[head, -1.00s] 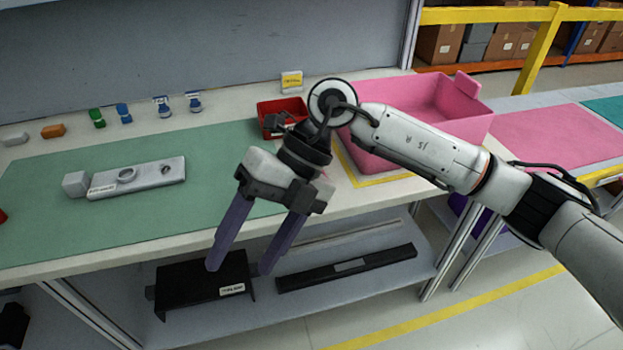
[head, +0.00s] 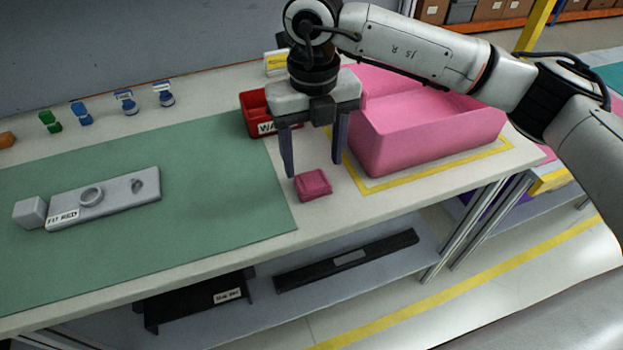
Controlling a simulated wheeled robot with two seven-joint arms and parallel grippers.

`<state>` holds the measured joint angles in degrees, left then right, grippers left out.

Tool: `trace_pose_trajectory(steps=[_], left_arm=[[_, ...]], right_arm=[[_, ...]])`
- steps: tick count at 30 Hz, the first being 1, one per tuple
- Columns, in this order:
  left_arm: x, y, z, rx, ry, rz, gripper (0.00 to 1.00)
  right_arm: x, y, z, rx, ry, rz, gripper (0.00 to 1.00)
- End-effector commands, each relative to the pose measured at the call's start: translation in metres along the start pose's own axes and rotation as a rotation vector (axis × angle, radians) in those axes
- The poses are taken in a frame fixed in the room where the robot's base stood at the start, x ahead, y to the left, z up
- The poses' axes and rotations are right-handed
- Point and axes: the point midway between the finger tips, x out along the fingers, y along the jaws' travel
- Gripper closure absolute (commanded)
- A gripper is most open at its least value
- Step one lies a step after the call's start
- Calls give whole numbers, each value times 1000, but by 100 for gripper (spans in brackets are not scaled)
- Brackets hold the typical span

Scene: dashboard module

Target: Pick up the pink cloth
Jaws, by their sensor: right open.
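The pink cloth (head: 313,184) is a small folded square lying on the pale bench top, just off the right edge of the green mat (head: 215,200). My right gripper (head: 313,173) points down with its two fingers spread, one on either side of the cloth in this view. It is open and empty. The left fingertip appears close beside the cloth; the right finger shows behind and above it. I cannot tell the exact height of the fingertips above the bench. My left gripper is not in view.
A pink bin (head: 420,145) stands right of the gripper inside yellow tape. A red bin (head: 256,110) with a label is behind it. A grey module (head: 115,197) lies on the mat. Several small coloured parts line the back. The bench's front edge is near the cloth.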

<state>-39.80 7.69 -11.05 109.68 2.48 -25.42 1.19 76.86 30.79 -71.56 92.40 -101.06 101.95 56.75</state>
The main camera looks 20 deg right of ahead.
Motion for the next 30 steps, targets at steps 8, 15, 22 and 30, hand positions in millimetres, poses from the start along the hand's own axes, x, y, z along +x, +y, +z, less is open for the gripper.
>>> trace_pose_trajectory(steps=[8, 15, 22, 30], left_arm=[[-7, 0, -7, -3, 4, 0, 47], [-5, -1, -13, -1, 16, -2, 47], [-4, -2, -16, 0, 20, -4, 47], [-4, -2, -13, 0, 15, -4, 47]], right_arm=[[35, 1, -2, 0, 4, 0, 41], [56, 1, 0, -2, 0, 2, 41], [57, 2, 0, -2, -1, 2, 47], [56, 2, 0, -2, -1, 2, 73]])
